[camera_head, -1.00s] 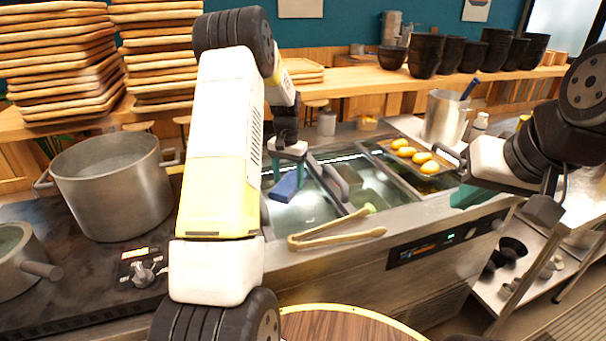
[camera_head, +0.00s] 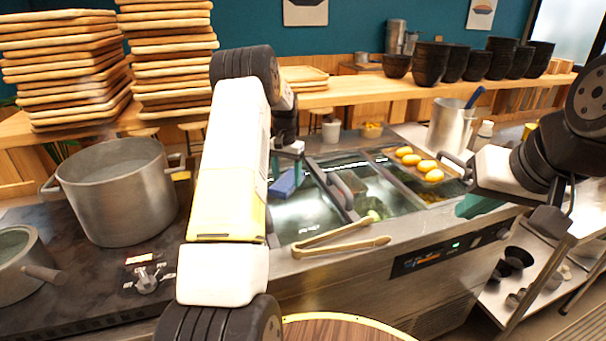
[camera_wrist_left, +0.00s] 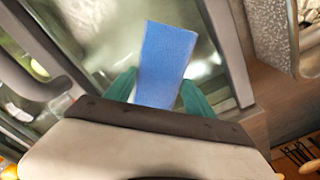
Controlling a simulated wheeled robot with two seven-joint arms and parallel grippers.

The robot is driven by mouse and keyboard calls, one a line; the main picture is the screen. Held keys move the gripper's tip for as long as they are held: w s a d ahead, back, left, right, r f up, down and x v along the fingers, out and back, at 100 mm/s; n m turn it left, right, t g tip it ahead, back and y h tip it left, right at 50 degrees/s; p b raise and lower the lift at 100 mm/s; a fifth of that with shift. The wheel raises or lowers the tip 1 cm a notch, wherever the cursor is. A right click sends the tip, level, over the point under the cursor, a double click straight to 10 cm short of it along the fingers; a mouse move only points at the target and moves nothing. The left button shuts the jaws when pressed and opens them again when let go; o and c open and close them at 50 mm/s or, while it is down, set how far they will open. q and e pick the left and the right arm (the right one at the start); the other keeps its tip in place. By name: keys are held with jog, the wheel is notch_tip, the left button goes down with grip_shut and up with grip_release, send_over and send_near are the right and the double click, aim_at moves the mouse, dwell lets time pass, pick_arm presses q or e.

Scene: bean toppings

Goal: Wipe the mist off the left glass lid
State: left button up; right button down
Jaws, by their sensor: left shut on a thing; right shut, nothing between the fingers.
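My left gripper (camera_head: 287,172) is shut on a blue sponge-like block (camera_head: 286,183), low over the left glass lid (camera_head: 310,213). In the left wrist view the blue block (camera_wrist_left: 166,58) stands out between the teal fingers of my left gripper (camera_wrist_left: 158,92). The lid (camera_wrist_left: 110,25) beneath shows whitish, cloudy patches. I cannot tell whether the block touches the glass. My left arm hides the lid's left part in the head view. My right gripper (camera_head: 470,205) is shut and empty at the right side of the counter, partly hidden by its own arm.
Wooden tongs (camera_head: 340,240) lie on the counter's front edge. A tray of yellow food (camera_head: 440,190) and a metal pitcher (camera_head: 450,125) are at the right. A large pot (camera_head: 115,205) stands on the stove at the left. Stacked black bowls (camera_head: 430,65) stand behind.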

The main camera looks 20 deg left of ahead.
pick_arm(q)
jog(key=shift+w+a+f, duration=0.1)
jog(key=shift+w+a, duration=0.2)
jog(key=shift+w, duration=0.1)
jog(key=shift+s+d, duration=1.4)
jog(key=shift+s, duration=0.65)
jog(key=shift+s+d, duration=1.35)
jog(key=shift+s, duration=0.7)
jog(key=shift+s+d, duration=1.4)
jog(key=shift+s, duration=0.65)
jog(key=shift+s+d, duration=0.55)
jog(key=shift+s, duration=0.3)
jog(key=shift+s+d, duration=0.55)
jog(key=shift+s, duration=0.25)
notch_tip(320, 180, up, 6)
notch_tip(320, 180, up, 3)
